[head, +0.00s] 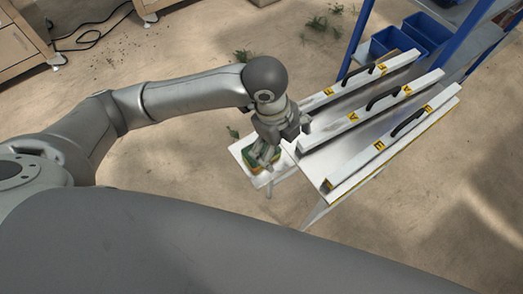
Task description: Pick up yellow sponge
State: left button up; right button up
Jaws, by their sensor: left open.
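A small sponge (249,156), green with yellow-orange showing low on its sides, lies on a small white side shelf (262,181) at the left end of the metal table. My left gripper (266,157) reaches down over the sponge from the upper right. Its fingers are open and partly cover the sponge. I cannot tell whether they touch it or stand on both sides of it. My right gripper is out of view.
Three long white bars with black handles and yellow letter labels lie on the metal table (316,170) just right of the gripper. Blue bins (426,31) stand on a blue-framed rack behind. Wooden cabinets (18,47) and a black cable are at upper left. Green plant scraps lie on the floor.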

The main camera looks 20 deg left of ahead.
pick_arm(q)
jog(key=w+a+r+m+y, duration=0.2)
jog(key=a, duration=0.4)
jog(key=shift+g, duration=0.3)
notch_tip(320, 180, down, 5)
jog(key=shift+f, duration=0.15)
jog(key=f, duration=0.5)
jog(key=shift+s+f, duration=0.3)
jog(key=shift+s, duration=0.05)
jog(key=shift+d, duration=0.1)
jog(key=c, duration=0.6)
jog(key=shift+r, duration=0.2)
